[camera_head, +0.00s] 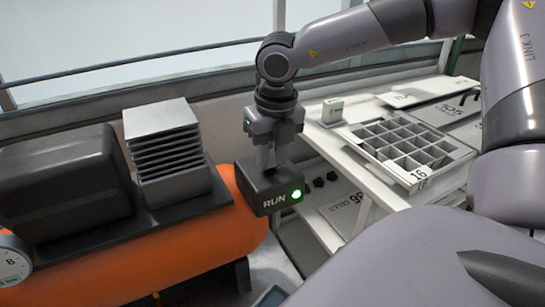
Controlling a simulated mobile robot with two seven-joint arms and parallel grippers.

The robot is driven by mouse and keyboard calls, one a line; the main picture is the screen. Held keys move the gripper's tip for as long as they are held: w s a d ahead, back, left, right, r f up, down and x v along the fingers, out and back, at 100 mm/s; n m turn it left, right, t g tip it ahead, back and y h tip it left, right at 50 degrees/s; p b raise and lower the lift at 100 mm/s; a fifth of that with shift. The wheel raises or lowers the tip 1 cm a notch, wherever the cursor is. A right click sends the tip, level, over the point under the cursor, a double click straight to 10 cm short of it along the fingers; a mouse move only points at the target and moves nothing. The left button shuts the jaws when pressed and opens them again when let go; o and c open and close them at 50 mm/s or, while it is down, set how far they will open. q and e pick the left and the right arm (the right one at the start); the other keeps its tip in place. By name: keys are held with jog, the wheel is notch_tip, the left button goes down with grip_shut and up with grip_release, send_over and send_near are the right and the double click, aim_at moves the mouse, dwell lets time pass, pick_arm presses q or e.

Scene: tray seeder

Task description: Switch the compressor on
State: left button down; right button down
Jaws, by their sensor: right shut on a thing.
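The compressor has an orange tank (130,255) at the lower left. A dark switch box (266,190) sits at the tank's right end, marked RUN, with a green light (297,195) lit on its front. My right gripper (277,165) points down onto the top of this box, with its fingers close together. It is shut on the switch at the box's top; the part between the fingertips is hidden. My left gripper is not in view.
A black motor housing (65,180) and a grey finned block (163,145) stand on the tank. A round gauge (12,262) shows at the left edge. A white bench (345,130) at right bears a cell tray (443,182) and a small pale box (332,110).

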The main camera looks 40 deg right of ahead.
aim_at(269, 163)
jog(key=shift+w+d+r+g+y, duration=0.1)
jog(key=shift+w+g+y, duration=0.2)
jog(key=shift+g, duration=0.8)
jog(key=c, duration=0.8)
grip_release()
jog(key=shift+c, duration=0.2)
notch_tip(269, 163, up, 7)
jog(key=shift+w+r+p, duration=0.1)
jog(key=shift+w+p, duration=0.05)
jog(key=shift+p, duration=0.15)
